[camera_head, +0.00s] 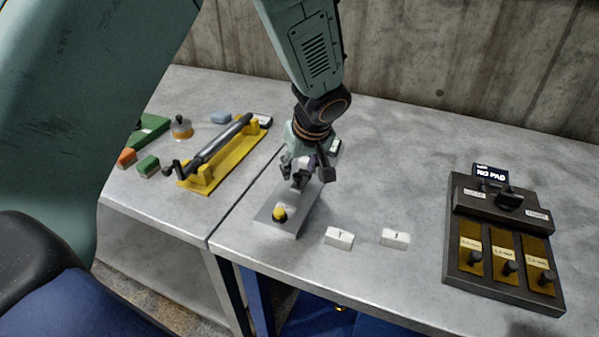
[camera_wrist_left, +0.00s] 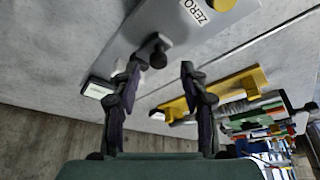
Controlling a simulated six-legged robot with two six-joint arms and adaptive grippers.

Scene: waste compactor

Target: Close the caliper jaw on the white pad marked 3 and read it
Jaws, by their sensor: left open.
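The grey caliper plate (camera_head: 289,222) lies on the near-left part of the right table, with a yellow button (camera_head: 279,213) at its near end. My left gripper (camera_head: 307,176) points down over the plate's far end, open. In the left wrist view, a black knob (camera_wrist_left: 156,50) on the plate shows between the spread fingers (camera_wrist_left: 160,82), with a ZERO label (camera_wrist_left: 194,11) beyond it. Two white pads, a left one (camera_head: 340,238) and a right one (camera_head: 395,238), lie right of the plate; their marks are too small to read surely. The gripper partly hides the plate's far end.
A dark console (camera_head: 504,240) with a lit NO PAD display (camera_head: 490,174) and several brass slots stands at right. A yellow stand with a grey cylinder (camera_head: 217,155) and small coloured blocks are on the left table. The right table's middle is clear.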

